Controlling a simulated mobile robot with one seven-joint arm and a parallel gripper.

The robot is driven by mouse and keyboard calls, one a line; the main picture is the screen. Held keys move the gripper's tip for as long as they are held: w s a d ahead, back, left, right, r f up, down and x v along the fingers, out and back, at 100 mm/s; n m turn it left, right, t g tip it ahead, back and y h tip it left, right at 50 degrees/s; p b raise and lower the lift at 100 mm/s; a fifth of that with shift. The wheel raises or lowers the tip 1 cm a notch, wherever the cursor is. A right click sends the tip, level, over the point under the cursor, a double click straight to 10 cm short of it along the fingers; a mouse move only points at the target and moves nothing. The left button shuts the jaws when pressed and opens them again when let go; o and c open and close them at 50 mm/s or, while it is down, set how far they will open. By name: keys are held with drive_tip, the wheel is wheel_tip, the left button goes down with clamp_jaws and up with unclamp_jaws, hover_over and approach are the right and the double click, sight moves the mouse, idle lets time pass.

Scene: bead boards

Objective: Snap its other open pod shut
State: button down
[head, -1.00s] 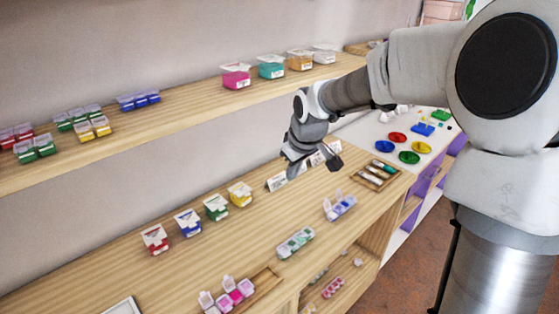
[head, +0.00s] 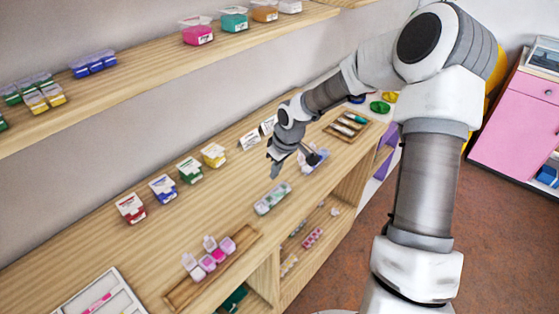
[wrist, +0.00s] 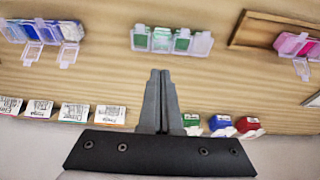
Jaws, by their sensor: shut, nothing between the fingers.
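Three pod boxes with clear lids lie in a row on the lower wooden shelf. The blue one (head: 318,163) is partly hidden behind my gripper; in the wrist view this blue box (wrist: 42,31) has two lids hanging open. The green box (head: 272,198) is in the middle, also in the wrist view (wrist: 172,41); its lids look down, but this is unclear. The pink box (head: 209,260) has two raised lids; part of it shows in the wrist view (wrist: 295,45), one lid open. My gripper (wrist: 160,73) is shut and empty, above the shelf, apart from the boxes.
The pink box sits on a wooden tray (head: 183,296). Small red, blue, green and yellow packs with white labels (head: 131,208) and white cards (head: 250,140) stand along the back. A wooden tray of tubes (head: 347,126) lies further right. The upper shelf (head: 150,75) overhangs behind.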

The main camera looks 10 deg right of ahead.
sight(278, 190)
drive_tip(key=shift+s+d+f, duration=0.2)
drive_tip(key=shift+s+f, duration=0.05)
drive_tip(key=shift+f, duration=0.35)
drive_tip(key=shift+s+d+f, duration=0.2)
drive_tip(key=shift+s+f, duration=0.1)
drive_tip(key=shift+f, duration=0.25)
drive_tip(key=shift+s+d+f, duration=0.2)
drive_tip(key=shift+s+f, duration=0.05)
drive_tip(key=shift+f, duration=0.35)
drive_tip(key=shift+f, duration=0.1)
drive_tip(key=shift+s+t, duration=0.15)
drive_tip(key=shift+t, duration=0.15)
